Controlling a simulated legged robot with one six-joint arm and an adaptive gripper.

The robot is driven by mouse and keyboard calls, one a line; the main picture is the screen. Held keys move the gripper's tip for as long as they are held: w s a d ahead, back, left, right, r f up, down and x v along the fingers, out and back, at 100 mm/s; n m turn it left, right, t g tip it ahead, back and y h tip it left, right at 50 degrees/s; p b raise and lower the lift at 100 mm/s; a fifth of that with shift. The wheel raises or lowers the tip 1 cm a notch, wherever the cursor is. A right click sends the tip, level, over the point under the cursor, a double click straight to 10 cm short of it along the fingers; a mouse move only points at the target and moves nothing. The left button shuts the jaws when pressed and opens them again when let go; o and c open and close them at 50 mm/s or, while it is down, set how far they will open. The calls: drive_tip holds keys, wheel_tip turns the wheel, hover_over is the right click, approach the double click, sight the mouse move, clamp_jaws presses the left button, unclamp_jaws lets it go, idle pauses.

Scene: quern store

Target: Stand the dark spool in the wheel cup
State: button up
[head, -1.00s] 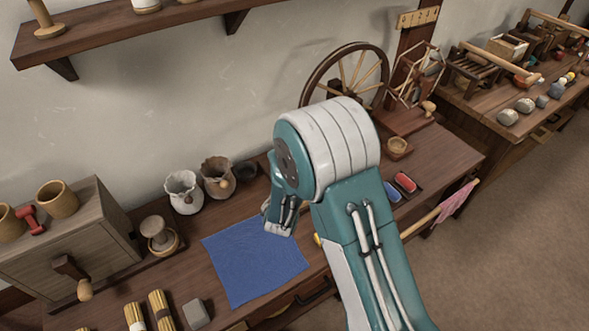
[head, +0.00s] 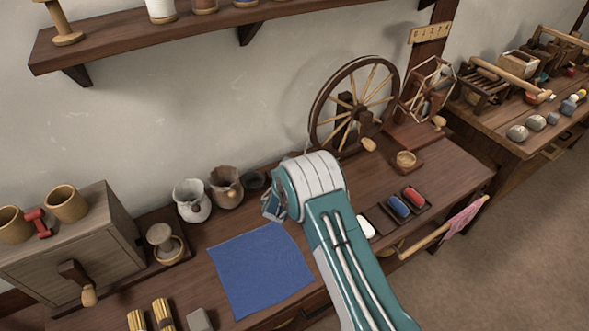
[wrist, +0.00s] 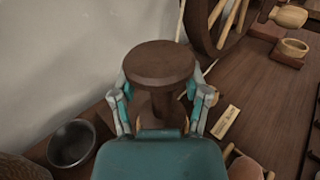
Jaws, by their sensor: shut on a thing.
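The dark spool (wrist: 158,63) is brown with a round flat top and a narrower stem. In the wrist view it stands roughly upright between the two fingers of my gripper (wrist: 160,108), which is shut on it. Its lower end is hidden by the gripper body. In the head view my gripper (head: 272,208) is near the far right corner of the blue cloth, and the spool is not discernible there. The wheel cup (head: 406,159) is a small pale wooden cup on the spinning wheel's base, right of my gripper. It also shows in the wrist view (wrist: 294,47), at upper right, apart from the spool.
The spinning wheel (head: 353,106) stands against the wall behind my arm. A dark bowl (wrist: 71,143) is left of the spool in the wrist view. Two jars (head: 191,200) stand left of my gripper. Trays with coloured pieces (head: 398,206) lie right of my arm.

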drive_tip(key=shift+w+a+f, duration=0.1)
drive_tip(key=shift+w+f, duration=0.3)
drive_tip(key=shift+f, duration=0.1)
drive_tip(key=shift+w+f, duration=0.1)
drive_tip(key=shift+f, duration=1.45)
drive_tip(key=shift+f, duration=0.2)
drive_tip(key=o, duration=1.2)
drive_tip(key=shift+c, duration=0.2)
